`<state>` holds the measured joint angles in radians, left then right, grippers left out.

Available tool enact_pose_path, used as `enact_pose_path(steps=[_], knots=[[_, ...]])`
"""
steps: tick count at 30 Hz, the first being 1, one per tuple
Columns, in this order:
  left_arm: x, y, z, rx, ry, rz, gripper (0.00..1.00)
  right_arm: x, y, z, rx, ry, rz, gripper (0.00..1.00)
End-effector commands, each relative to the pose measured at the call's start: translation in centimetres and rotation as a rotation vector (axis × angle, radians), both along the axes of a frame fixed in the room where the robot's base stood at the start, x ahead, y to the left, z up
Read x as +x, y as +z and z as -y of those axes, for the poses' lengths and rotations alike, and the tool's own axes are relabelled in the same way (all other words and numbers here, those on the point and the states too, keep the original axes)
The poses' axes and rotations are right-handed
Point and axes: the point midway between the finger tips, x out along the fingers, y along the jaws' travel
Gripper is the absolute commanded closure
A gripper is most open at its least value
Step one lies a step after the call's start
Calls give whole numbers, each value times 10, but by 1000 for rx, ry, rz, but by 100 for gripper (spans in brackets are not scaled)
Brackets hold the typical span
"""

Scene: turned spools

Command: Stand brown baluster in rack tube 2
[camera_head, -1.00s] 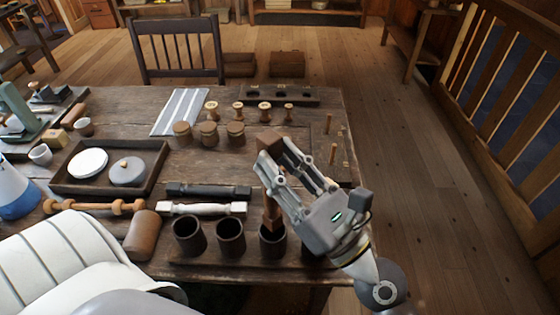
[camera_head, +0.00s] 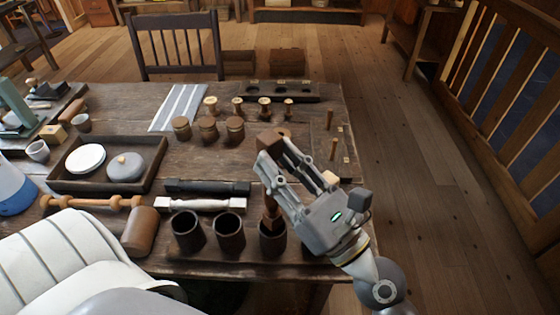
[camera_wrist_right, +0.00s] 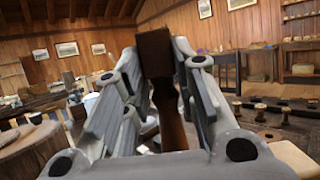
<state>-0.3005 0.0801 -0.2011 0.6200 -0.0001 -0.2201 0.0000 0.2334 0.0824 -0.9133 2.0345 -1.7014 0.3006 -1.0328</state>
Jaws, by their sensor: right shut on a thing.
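The brown baluster (camera_head: 270,208) is upright, with a square block at its top, and my right gripper (camera_head: 277,158) is shut on it. The baluster also shows between the fingers in the right wrist view (camera_wrist_right: 155,55). Its lower end is at the mouth of the rightmost clearly visible dark rack tube (camera_head: 273,242); I cannot tell how far inside it is. Two more open tubes, a left one (camera_head: 187,233) and a middle one (camera_head: 230,237), stand beside it and look empty. No tube numbers are readable. My left gripper is not in view.
A white baluster (camera_head: 202,204) and a black one (camera_head: 205,187) lie behind the tubes. A brown mallet (camera_head: 140,228) lies to their left. A tray (camera_head: 60,182) with stone discs is at left. Several spools and lidded jars (camera_head: 208,128) stand farther back.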

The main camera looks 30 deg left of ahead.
Motion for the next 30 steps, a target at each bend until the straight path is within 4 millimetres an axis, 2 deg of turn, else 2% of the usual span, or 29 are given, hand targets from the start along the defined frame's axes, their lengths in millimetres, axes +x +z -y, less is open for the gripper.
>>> enact_pose_path(steps=[8,30], knots=[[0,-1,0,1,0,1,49,0,-1,0,1,0,0,99],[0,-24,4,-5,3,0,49,0,-26,0,1,0,0,99]])
